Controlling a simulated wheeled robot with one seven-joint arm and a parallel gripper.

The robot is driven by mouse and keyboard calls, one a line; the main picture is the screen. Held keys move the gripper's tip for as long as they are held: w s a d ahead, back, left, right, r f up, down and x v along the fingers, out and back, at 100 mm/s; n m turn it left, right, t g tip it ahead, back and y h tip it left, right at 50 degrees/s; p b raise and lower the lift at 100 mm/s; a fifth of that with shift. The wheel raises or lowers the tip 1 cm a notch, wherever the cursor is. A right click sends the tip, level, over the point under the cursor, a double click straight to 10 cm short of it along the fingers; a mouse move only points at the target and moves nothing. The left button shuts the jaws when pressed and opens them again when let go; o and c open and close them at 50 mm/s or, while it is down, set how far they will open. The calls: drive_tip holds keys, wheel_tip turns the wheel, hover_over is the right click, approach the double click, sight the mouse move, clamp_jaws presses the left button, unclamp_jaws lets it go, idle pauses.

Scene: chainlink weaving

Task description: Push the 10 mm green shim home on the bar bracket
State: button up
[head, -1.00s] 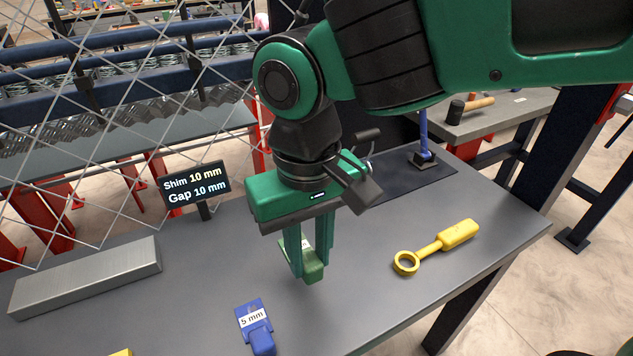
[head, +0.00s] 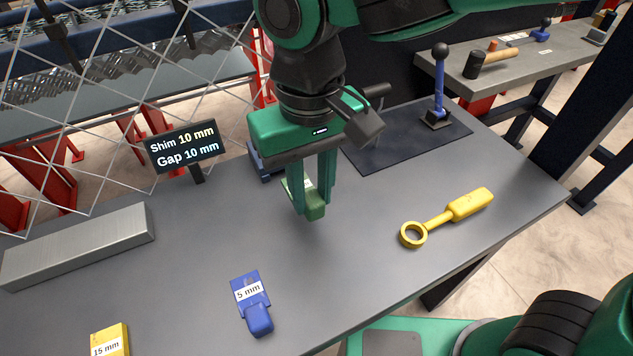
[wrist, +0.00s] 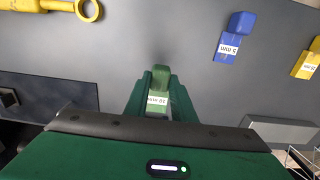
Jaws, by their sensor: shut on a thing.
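My gripper (head: 309,203) is shut on the green shim (head: 316,207), which points down between the fingers over the grey table. The shim also shows in the wrist view (wrist: 160,74), with its white label between the fingers. A blue block (head: 262,166), perhaps the bar bracket, shows just behind and left of the fingers in the head view, mostly hidden by my gripper. I cannot tell whether the shim touches it. A small sign (head: 183,146) reads "Shim 10 mm, Gap 10 mm".
A blue 5 mm shim (head: 252,302) and yellow 15 mm shim (head: 110,341) lie at the front. A yellow ring-ended tool (head: 447,217) lies right. A metal bar (head: 80,246) lies left. A blue lever (head: 438,85) stands on a dark mat (head: 400,140). Chainlink mesh hangs behind the table.

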drive_tip(key=shift+w+a+f, duration=0.4)
drive_tip(key=shift+w+f, duration=0.25)
drive_tip(key=shift+f, duration=0.05)
drive_tip(key=shift+w+a+f, duration=0.45)
drive_tip(key=shift+w+f, duration=0.25)
drive_tip(key=shift+w+a+f, duration=0.4)
drive_tip(key=shift+w+f, duration=0.25)
drive_tip(key=shift+f, duration=0.05)
drive_tip(key=shift+f, duration=0.5)
drive_tip(key=shift+w+a, duration=0.55)
drive_tip(key=shift+w, duration=0.35)
drive_tip(key=shift+w+a, duration=0.55)
drive_tip(key=shift+w, duration=0.3)
drive_tip(key=o, duration=1.1)
drive_tip(key=shift+o, duration=0.2)
drive_tip(key=shift+r, duration=0.15)
wheel_tip(320, 180, up, 10)
drive_tip(key=shift+w+r, duration=0.15)
drive_tip(key=shift+r, duration=0.1)
